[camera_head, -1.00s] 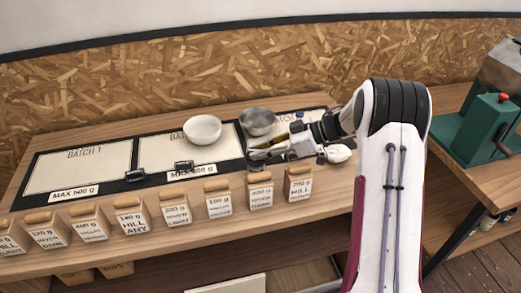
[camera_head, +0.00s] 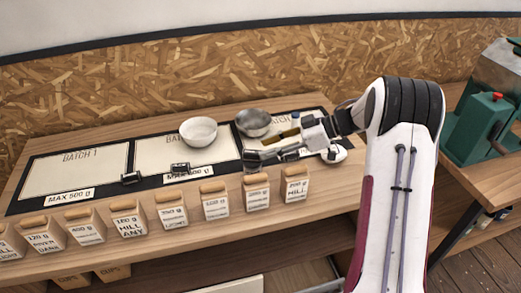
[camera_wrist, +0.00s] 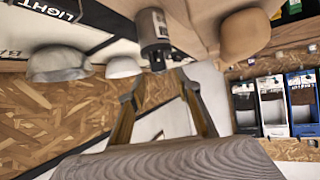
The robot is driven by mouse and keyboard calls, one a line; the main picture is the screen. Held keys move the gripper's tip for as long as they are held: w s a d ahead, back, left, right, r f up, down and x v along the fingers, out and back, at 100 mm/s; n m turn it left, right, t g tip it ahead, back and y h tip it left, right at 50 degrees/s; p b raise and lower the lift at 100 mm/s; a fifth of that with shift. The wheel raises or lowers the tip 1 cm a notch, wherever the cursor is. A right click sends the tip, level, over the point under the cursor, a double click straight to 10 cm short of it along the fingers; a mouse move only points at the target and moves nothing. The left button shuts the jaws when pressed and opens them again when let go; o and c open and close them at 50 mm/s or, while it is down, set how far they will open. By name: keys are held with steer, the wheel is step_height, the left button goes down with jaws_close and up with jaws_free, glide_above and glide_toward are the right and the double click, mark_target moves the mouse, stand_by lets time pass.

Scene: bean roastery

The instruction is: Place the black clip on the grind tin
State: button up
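Two small black clips lie on the dark front border of the batch mat, one (camera_head: 131,178) under the first panel and one (camera_head: 180,167) near the middle panel's label. My gripper (camera_head: 266,147) is over the right panel, in front of the metal bowl, and well right of both clips. Its two fingers are spread with nothing visible between them; they also show apart in the wrist view (camera_wrist: 157,85). A dark grey cylinder with a white label (camera_wrist: 153,27), likely the grind tin, is just beyond the fingertips. A black part at its end cannot be made out.
A white bowl (camera_head: 198,131) and a metal bowl (camera_head: 253,122) stand at the back of the mat. Several labelled bags (camera_head: 216,204) line the front edge. A green machine (camera_head: 484,128) stands at the right. The left panel (camera_head: 75,174) is clear.

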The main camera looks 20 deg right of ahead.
steer(key=v, duration=0.7)
steer(key=shift+s+d, duration=0.15)
steer(key=shift+d, duration=0.05)
steer(key=shift+r, duration=0.15)
